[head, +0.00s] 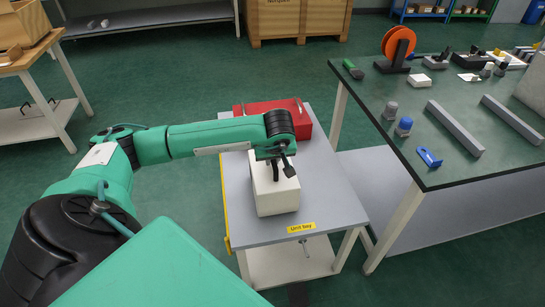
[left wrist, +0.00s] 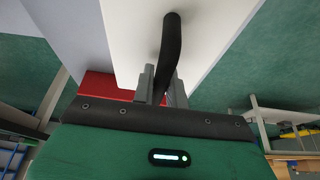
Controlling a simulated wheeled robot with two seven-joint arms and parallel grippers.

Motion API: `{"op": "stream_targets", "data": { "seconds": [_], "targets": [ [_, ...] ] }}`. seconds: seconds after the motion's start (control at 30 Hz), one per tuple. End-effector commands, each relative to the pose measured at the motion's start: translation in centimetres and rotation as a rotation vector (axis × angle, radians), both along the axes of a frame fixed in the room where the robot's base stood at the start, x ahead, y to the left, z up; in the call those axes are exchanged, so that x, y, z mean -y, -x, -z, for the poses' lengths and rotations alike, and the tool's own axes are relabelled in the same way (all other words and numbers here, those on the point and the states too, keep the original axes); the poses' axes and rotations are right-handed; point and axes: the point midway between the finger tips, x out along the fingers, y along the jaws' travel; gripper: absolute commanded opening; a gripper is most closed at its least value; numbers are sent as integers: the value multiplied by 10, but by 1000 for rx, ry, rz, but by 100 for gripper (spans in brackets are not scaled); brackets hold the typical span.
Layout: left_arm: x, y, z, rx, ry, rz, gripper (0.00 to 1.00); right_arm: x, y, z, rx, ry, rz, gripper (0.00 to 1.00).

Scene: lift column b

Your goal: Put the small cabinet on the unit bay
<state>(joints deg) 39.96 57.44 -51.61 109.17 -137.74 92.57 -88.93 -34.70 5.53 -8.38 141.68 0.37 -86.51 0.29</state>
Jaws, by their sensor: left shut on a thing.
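The small cabinet (head: 278,201) is a white box with a black bar handle on top. It is upright over the grey top of the unit bay (head: 328,196), behind the yellow "Unit bay" label. I cannot tell for sure whether its underside touches the top. My left gripper (head: 274,163) is above it, shut on the handle. In the left wrist view the fingers of my left gripper (left wrist: 159,84) are on both sides of the black handle, and the white cabinet (left wrist: 205,38) is beyond them. My right gripper is in neither view.
A red box (head: 305,124) stands at the back of the unit bay, close behind the cabinet. A dark-topped bench (head: 450,110) with grey bars, an orange reel (head: 398,41) and small parts is to the right. A wooden-topped table (head: 30,58) is at the left. The right part of the bay top is clear.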

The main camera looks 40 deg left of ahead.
Motion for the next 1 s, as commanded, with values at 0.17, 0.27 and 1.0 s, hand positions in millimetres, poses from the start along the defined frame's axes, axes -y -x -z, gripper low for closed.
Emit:
{"op": "stream_targets", "data": {
  "seconds": [0.17, 0.27, 1.0],
  "targets": [
    [0, 0, 1, 0, 0, 0, 36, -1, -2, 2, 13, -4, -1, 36],
    [0, 0, 1, 0, 0, 0, 36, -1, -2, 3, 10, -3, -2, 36],
    [27, 22, -86, 3, 0, 1, 36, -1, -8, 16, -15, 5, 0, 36]
  ]
}}
